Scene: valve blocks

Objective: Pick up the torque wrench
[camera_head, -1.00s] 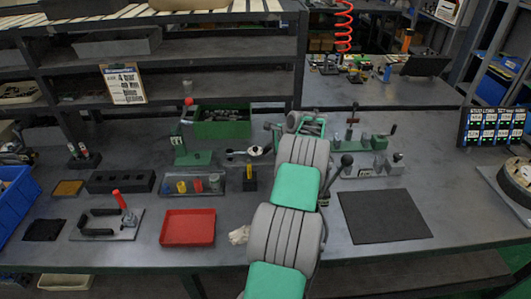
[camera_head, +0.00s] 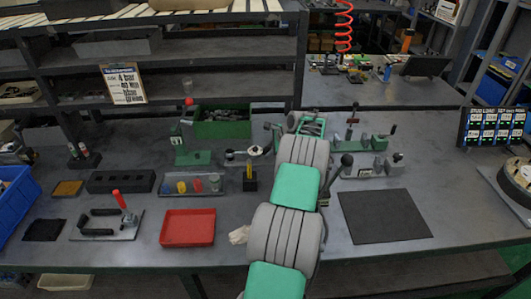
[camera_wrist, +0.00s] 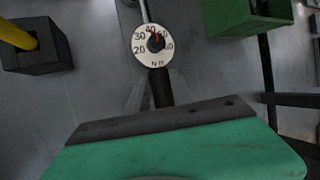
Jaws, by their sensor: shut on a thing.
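The torque wrench (camera_head: 256,150) lies to the left of my forearm in the head view, its round white dial showing and its thin shaft pointing left. In the wrist view its dial (camera_wrist: 153,43) faces the camera, with numbers and a red and black pointer. The metal shaft runs up out of the picture, and the dark handle runs down between the fingers of my gripper (camera_wrist: 158,95). My gripper is shut on the handle. The handle's end is hidden by the gripper body, and my arm covers the gripper in the head view. I cannot tell whether the wrench touches the bench.
A black block with a yellow-handled tool (camera_head: 250,178) stands close by, left of my arm. A green bin (camera_head: 222,129) is behind the wrench. A red tray (camera_head: 188,228) lies at the front left, and a dark mat (camera_head: 385,216) at right is bare.

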